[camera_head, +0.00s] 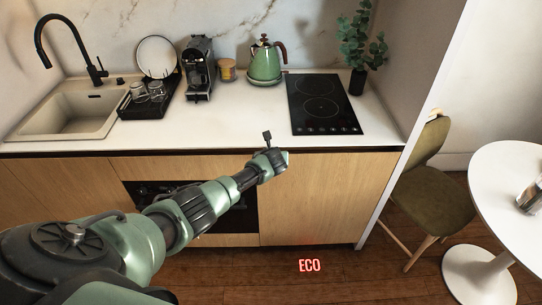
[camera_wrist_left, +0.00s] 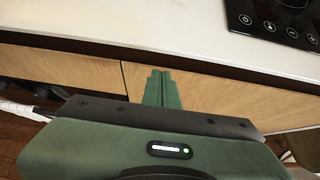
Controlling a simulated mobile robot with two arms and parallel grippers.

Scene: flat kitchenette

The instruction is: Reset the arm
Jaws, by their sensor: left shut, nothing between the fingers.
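My left arm reaches in from the lower left in the head view. My left gripper (camera_head: 277,157) is in front of the wooden cabinet fronts, near the counter's front edge. In the left wrist view, the two green fingers of the left gripper (camera_wrist_left: 161,77) are together, with nothing between them. They point toward the cabinet front just below the counter edge. I cannot tell whether they touch it. My right gripper is in neither view.
The white counter (camera_head: 230,118) holds a sink (camera_head: 75,118), a coffee machine (camera_head: 198,70), a green kettle (camera_head: 264,64) and a black hob (camera_head: 322,104). A green chair (camera_head: 425,190) and white round table (camera_head: 500,185) stand at right. Wooden floor (camera_head: 370,275) in front is clear.

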